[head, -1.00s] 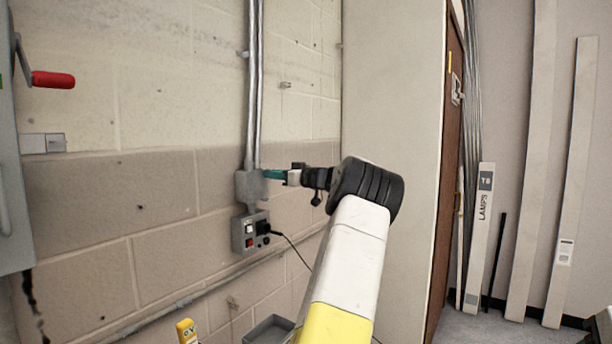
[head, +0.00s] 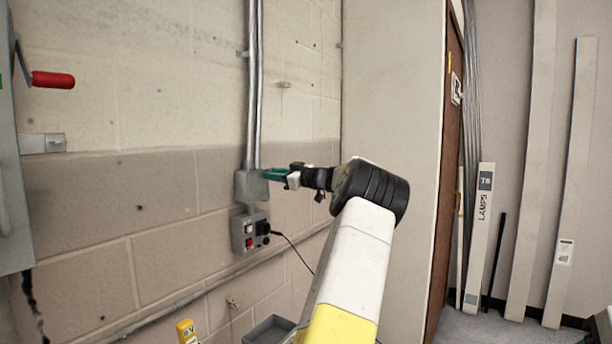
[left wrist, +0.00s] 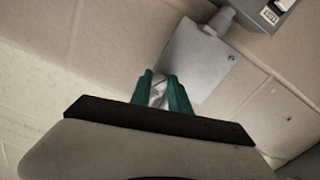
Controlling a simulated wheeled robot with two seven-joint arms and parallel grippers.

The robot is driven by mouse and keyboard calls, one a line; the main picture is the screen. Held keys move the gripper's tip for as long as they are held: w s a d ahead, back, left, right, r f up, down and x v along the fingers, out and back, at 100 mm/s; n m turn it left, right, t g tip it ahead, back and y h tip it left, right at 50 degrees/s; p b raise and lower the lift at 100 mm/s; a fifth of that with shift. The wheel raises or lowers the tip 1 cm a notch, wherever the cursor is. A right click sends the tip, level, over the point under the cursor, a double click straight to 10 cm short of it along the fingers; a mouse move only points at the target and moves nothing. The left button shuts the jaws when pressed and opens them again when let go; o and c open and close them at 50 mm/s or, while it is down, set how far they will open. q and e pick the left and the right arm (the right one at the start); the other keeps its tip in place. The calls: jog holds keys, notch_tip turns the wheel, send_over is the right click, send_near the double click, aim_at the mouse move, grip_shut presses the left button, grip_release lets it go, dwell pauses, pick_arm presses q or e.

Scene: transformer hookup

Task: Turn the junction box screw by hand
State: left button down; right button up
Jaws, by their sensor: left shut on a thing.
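The grey junction box (head: 250,186) is fixed to the block wall at the foot of two conduits. It also shows in the left wrist view (left wrist: 203,62), with a small dark dot near one corner. My left gripper (head: 268,174) reaches in from the right, its teal fingertips at the box's upper right side. In the left wrist view the gripper (left wrist: 161,80) is shut on a small pale thing at the box's edge, which I take for the junction box screw (left wrist: 158,94). The fingers hide most of it. My right gripper is not in view.
A grey outlet box (head: 250,232) with a black plug and cable hangs just below. A grey cabinet with a red-handled lever (head: 53,79) is at the left. A grey bin (head: 268,330) and a yellow device (head: 186,331) are at the bottom.

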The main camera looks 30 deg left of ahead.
pick_arm(q)
jog(key=c, duration=1.2)
grip_release()
jog(key=d, duration=0.7)
jog(key=shift+s+d, duration=0.3)
jog(key=shift+d, duration=0.05)
jog(key=shift+f, duration=0.1)
